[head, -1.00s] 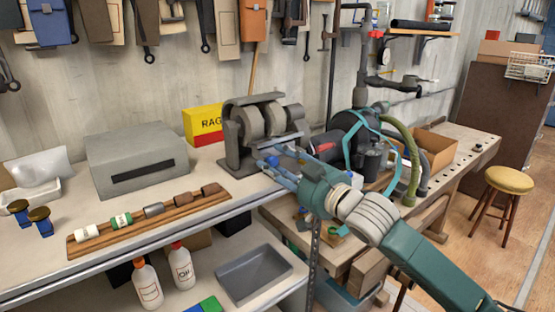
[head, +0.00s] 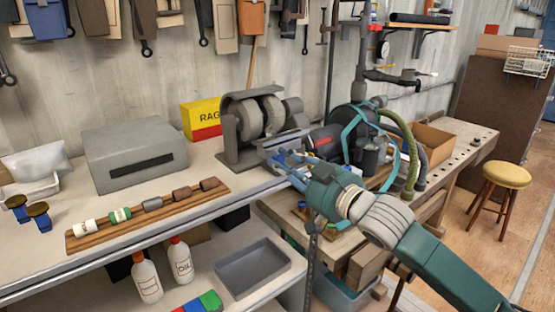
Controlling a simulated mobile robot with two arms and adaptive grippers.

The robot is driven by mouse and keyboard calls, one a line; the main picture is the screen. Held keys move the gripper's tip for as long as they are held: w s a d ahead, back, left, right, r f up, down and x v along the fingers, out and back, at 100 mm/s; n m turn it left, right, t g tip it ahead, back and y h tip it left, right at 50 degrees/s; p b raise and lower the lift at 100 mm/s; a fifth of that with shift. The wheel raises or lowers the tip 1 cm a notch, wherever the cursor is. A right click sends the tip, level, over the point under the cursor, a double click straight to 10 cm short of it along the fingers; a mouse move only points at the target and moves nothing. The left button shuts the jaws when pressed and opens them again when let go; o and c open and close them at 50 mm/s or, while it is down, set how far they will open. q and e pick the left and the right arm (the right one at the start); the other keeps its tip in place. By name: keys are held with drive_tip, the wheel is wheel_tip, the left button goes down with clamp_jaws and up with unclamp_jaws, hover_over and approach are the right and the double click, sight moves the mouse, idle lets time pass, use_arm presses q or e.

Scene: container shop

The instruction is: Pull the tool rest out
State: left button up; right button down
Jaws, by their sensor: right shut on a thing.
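The grey bench grinder (head: 229,150) with its round wheels stands at the back of the left bench. The tool rest (head: 286,138), a flat grey bar, sits out in front and to the right of the wheels. My right gripper (head: 278,158) reaches in from the lower right and is shut on the tool rest at the bench's right end. Its fingers hide part of the tool rest. My left gripper is not in view.
A grey box (head: 135,155) and a wooden rack (head: 150,215) of small rollers are to the left. A dark machine with a teal strap (head: 352,135) and hose stands close on the right.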

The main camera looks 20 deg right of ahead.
drive_tip(key=c, duration=2)
unclamp_jaws()
drive_tip(key=shift+r, duration=0.2)
drive_tip(key=o, duration=0.4)
drive_tip(key=shift+s+d, duration=0.1)
drive_tip(key=shift+o, duration=0.3)
drive_tip(key=shift+s, duration=0.1)
drive_tip(key=shift+s+d+f, duration=0.1)
drive_tip(key=shift+s, duration=0.1)
drive_tip(key=v, duration=1.1)
drive_tip(key=shift+s, duration=0.4)
drive_tip(key=shift+d, duration=0.1)
